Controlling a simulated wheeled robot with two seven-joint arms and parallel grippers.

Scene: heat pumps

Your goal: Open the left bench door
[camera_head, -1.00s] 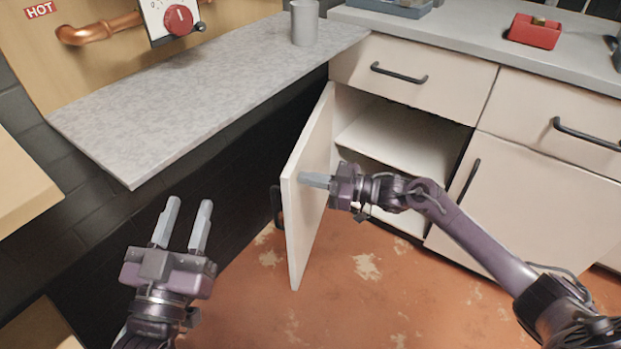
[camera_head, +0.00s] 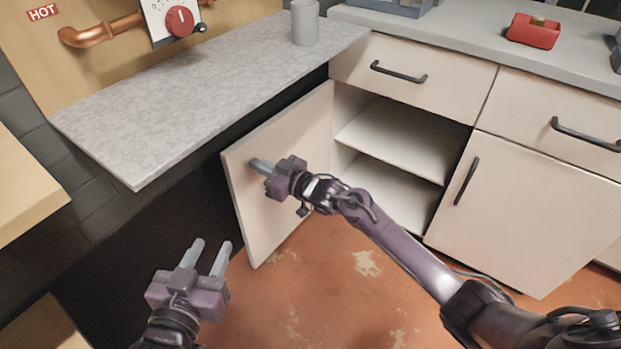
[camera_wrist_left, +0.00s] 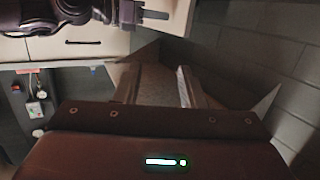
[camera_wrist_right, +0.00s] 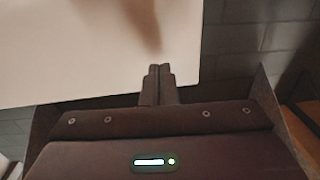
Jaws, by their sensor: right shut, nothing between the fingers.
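The left bench door (camera_head: 285,150) is a cream panel standing wide open, swung out to the left of its cabinet. The cabinet opening (camera_head: 405,140) shows an inner shelf and is empty where I can see. My right gripper (camera_head: 260,166) is shut and empty at the inner face of the door, near its free edge; I cannot tell if it touches. The right wrist view shows its closed fingers (camera_wrist_right: 158,80) against the pale door panel (camera_wrist_right: 90,50). My left gripper (camera_head: 207,258) is open and empty, low over the floor, apart from the door.
A grey worktop (camera_head: 200,95) with a grey mug (camera_head: 304,22) overhangs at the left. The right bench door (camera_head: 530,215) with its black handle (camera_head: 466,181) is closed, as is the drawer above the opening (camera_head: 410,75). The floor (camera_head: 340,290) in front is clear.

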